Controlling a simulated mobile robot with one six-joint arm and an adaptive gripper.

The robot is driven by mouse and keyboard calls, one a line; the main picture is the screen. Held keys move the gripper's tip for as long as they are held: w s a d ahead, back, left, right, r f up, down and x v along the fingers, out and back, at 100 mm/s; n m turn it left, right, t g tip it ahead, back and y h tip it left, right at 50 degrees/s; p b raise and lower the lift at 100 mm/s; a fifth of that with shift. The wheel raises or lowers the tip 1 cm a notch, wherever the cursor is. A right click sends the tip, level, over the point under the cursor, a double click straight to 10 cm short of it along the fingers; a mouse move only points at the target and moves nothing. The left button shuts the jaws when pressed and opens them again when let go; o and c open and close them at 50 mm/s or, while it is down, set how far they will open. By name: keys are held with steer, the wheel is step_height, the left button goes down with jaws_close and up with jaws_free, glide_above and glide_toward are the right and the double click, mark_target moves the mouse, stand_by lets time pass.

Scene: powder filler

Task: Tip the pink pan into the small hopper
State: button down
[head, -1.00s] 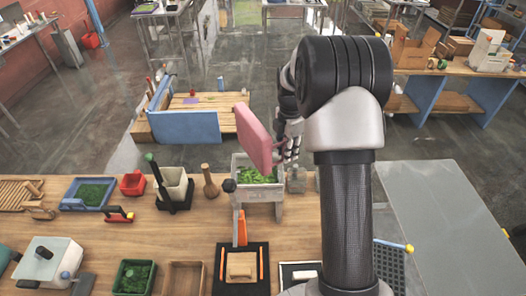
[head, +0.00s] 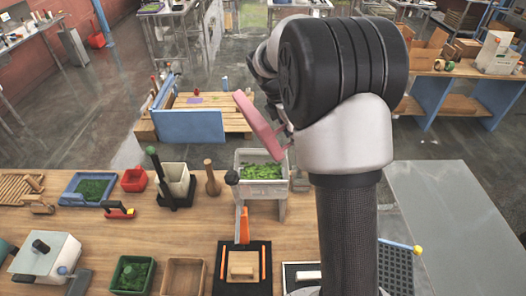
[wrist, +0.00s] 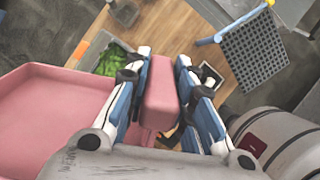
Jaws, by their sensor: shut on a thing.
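The pink pan (head: 258,122) is tilted steeply in the air, above and behind the small hopper. In the wrist view the pan (wrist: 55,110) shows its inner face at the left, and the part seen is bare. My gripper (wrist: 168,75) is shut on the pan's pink handle; in the head view my arm hides most of the gripper. The small hopper (head: 245,187) is a pale grey box on legs near the table's back edge, with green pieces (head: 262,172) inside. Its green contents also show in the wrist view (wrist: 118,60), beyond the pan.
A wooden pestle (head: 211,178), a white bin (head: 174,180) and a red box (head: 134,180) stand left of the hopper. An orange chute (head: 243,226) is in front of it. A dark grid rack (head: 398,265) lies at right.

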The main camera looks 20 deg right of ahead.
steer(key=h+b, duration=0.2)
steer(key=b, duration=0.1)
steer(key=h+b, duration=0.2)
steer(key=b, duration=0.1)
steer(key=shift+r+h, duration=0.2)
steer(key=shift+h, duration=0.2)
steer(key=h+b, duration=0.2)
steer(key=r+h+b, duration=0.1)
steer(key=b, duration=0.1)
steer(key=h+b, duration=0.2)
steer(key=shift+r+t+h, duration=0.25)
steer(key=shift+t+h, duration=0.05)
steer(key=r+h+b, duration=0.1)
steer(key=h, duration=0.1)
steer(key=shift+r+h+b, duration=0.1)
steer(key=shift+h+b, duration=0.2)
steer(key=shift+d+r+h, duration=0.1)
steer(key=shift+r+h, duration=0.2)
steer(key=shift+r, duration=0.15)
